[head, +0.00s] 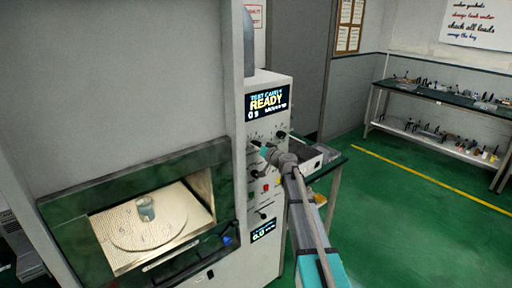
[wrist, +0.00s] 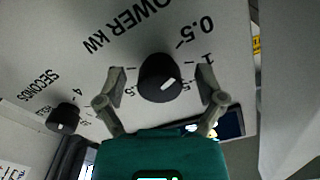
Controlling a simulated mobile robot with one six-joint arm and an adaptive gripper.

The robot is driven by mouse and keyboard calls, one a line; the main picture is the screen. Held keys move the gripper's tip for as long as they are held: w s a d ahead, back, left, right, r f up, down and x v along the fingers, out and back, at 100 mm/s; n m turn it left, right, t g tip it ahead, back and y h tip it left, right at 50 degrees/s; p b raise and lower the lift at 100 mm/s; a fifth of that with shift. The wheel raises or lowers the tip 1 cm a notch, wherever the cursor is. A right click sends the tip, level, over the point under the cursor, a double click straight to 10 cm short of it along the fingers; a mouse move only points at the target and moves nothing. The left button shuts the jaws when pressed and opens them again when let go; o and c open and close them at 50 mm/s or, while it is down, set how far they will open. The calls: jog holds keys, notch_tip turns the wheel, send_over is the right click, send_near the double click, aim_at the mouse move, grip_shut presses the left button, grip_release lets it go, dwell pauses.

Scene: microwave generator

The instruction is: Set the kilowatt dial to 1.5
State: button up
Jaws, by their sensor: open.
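The kilowatt dial (wrist: 160,78) is a round black knob with a short white mark on its lower right face in the wrist view. The label "POWER kW" (wrist: 128,26) and the numbers 0.5 and 1 are printed around it, turned in the picture. A number ending in .5 at its left is partly hidden by a finger. My gripper (wrist: 161,72) is open, with one finger on each side of the dial and a visible gap to it. In the head view my gripper (head: 268,153) is at the control panel (head: 284,78) and covers part of it.
A second black knob (wrist: 63,118) labelled SECONDS is left of the gripper in the wrist view. The panel's upper screen (head: 267,102) reads READY. An open cavity (head: 190,185) holding a metal cup (head: 146,208) is at left. A side table (head: 328,160) stands behind my arm.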

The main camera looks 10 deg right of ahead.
jog(key=shift+w, duration=0.1)
jog(key=c, duration=1.2)
jog(key=shift+o, duration=0.2)
jog(key=m, duration=0.4)
jog(key=shift+a, duration=0.1)
jog(key=m, duration=0.5)
jog(key=shift+r, duration=0.1)
jog(key=m, duration=0.4)
jog(key=shift+r+m, duration=0.1)
jog(key=shift+m, duration=2.3)
